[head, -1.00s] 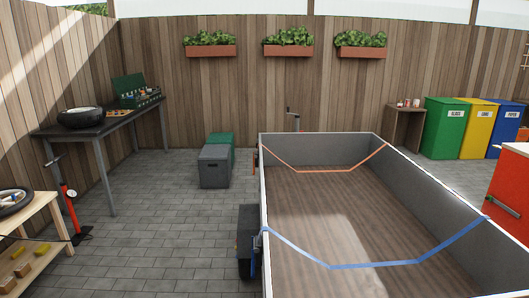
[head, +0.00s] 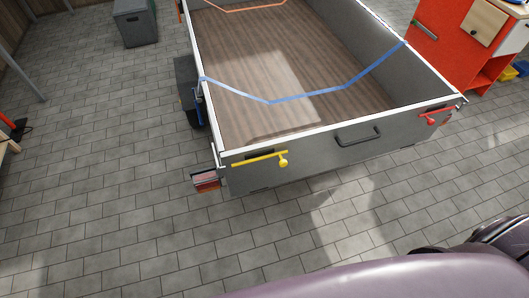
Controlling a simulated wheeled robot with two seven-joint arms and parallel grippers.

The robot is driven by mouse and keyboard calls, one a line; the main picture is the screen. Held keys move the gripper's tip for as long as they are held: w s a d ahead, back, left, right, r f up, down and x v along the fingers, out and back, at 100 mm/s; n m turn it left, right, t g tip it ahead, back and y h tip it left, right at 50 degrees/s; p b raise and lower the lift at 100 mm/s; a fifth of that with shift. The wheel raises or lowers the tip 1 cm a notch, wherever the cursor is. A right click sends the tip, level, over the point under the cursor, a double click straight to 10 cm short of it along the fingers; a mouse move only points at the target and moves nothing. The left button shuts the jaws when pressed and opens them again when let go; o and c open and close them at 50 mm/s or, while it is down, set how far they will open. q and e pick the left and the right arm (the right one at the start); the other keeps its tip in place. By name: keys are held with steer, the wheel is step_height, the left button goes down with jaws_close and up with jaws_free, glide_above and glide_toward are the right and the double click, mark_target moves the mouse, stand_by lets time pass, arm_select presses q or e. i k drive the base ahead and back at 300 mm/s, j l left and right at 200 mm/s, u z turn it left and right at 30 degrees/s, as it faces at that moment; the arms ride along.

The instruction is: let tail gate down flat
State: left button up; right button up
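The trailer's tail gate (head: 315,164) is a grey panel at the near end of the trailer, standing upright and closed. A dark handle (head: 359,137) sits near the middle of its outer face. A yellow latch lever (head: 262,160) lies across the gate's left end, and a red latch lever (head: 435,117) is at its right end. Neither of my grippers shows in the head view.
The trailer bed (head: 290,85) is wood with a blue strap (head: 270,101) sagging across it. A tail light (head: 206,181) sticks out at the left corner. A red cabinet (head: 463,45) stands at the right. Paving behind the gate is clear up to my purple body.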

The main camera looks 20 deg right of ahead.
mark_target(323, 148)
steer(key=z, duration=1.35)
